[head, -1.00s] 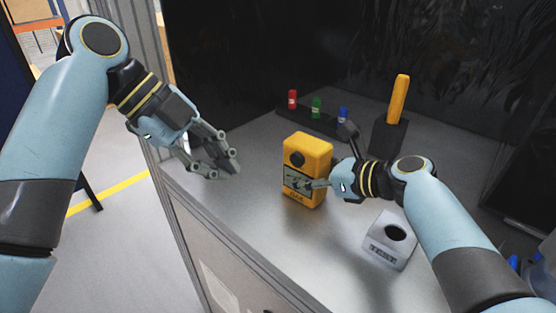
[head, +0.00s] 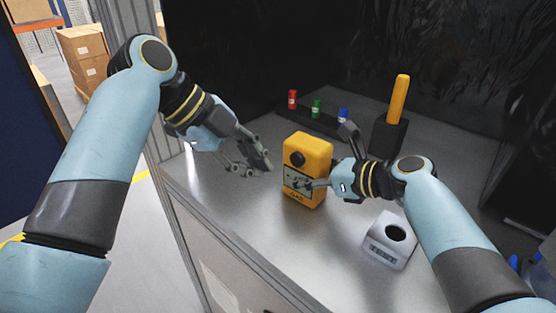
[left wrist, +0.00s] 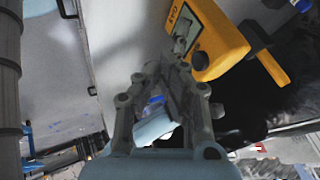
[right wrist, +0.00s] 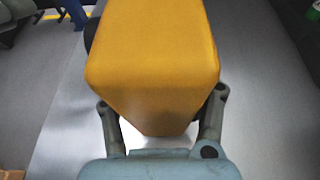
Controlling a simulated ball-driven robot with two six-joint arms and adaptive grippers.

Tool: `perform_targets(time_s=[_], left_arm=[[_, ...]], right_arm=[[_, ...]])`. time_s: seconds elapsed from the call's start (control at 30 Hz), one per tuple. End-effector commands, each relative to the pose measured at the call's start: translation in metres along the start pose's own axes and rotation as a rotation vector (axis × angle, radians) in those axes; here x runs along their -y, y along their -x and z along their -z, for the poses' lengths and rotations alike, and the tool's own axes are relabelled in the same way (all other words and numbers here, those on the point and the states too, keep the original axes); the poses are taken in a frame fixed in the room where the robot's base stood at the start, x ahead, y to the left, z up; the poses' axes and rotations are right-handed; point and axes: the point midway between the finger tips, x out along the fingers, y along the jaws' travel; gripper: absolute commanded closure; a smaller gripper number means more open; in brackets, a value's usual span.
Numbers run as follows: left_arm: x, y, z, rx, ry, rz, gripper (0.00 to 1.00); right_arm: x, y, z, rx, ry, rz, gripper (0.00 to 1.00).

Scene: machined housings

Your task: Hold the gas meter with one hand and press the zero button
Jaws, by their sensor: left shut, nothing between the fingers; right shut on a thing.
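The gas meter (head: 310,152) is a yellow upright box with a dark round part and a grey front panel marked GAS. It stands on the grey bench, and it also shows in the left wrist view (left wrist: 222,48) and, from its side, in the right wrist view (right wrist: 152,60). My right gripper (head: 318,183) is shut on the meter, its fingers on either side. My left gripper (head: 266,168) is shut and empty, just left of the meter and apart from it. I cannot make out the zero button; a right finger covers part of the front panel.
A grey block with a round hole (head: 386,246) stands front right. A black holder with a yellow bar (head: 398,98) stands behind. Red (head: 292,98), green (head: 317,107) and blue (head: 343,115) small cylinders stand in a dark rack. The bench's front edge runs close below the meter.

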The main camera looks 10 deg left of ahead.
Motion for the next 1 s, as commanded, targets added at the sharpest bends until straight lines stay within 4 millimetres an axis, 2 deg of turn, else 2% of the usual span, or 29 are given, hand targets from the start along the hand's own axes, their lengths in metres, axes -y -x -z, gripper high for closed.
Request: perform_targets(time_s=[0.13, 0.2, 0.3, 0.5, 0.87, 1.0], left_arm=[[-0.001, -0.031, 0.001, -0.003, 0.003, -0.003, 1.0], [0.014, -0.034, 0.001, -0.001, -0.001, 0.002, 1.0], [0.025, -0.04, 0.0, 0.0, 0.0, 0.0, 1.0], [0.035, -0.045, 0.001, 0.0, 0.0, 0.0, 1.0], [0.037, -0.046, 0.0, 0.0, 0.0, 0.0, 1.0], [0.05, -0.052, 0.001, 0.0, 0.0, 0.001, 1.0]], right_arm=[[0.0, 0.0, 0.002, -0.003, 0.0, -0.001, 0.94], [-0.001, 0.0, 0.002, -0.003, 0.0, -0.001, 0.94], [-0.001, 0.0, 0.002, -0.003, 0.0, -0.001, 0.94], [0.0, 0.0, 0.002, -0.003, 0.0, 0.0, 0.94], [0.0, 0.0, 0.002, -0.004, 0.0, 0.0, 0.94], [0.0, 0.0, 0.002, -0.004, 0.0, 0.0, 0.94]])
